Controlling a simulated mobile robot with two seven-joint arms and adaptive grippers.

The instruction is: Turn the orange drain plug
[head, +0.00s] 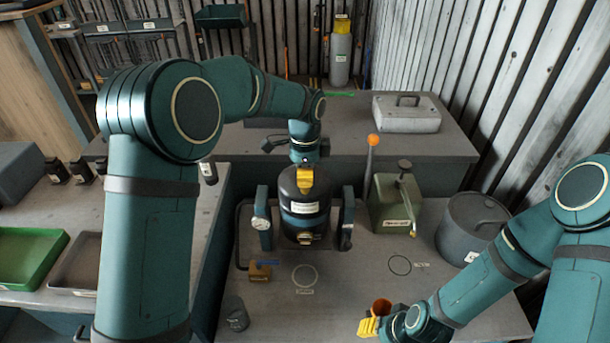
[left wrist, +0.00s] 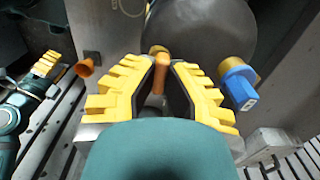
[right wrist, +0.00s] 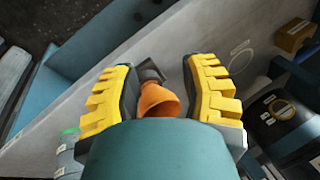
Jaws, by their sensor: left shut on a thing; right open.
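The dark round blower housing (head: 304,222) stands upright on the bench between two side supports. My left arm reaches over behind it, and its yellow fingers (head: 305,180) show at the housing's top. In the left wrist view the fingers (left wrist: 166,66) are closed around the orange drain plug (left wrist: 158,76), against the dark housing (left wrist: 205,32). I cannot make out the plug in the head view. A blue knob (left wrist: 239,86) sits right of the fingers. My right gripper (head: 372,322) is open near the bench front. An orange cup (right wrist: 158,101) is between its fingers (right wrist: 160,72), not clasped.
A small brown block (head: 260,270) and a dark cup (head: 236,314) are at front left. The bench between the marked rings is clear.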

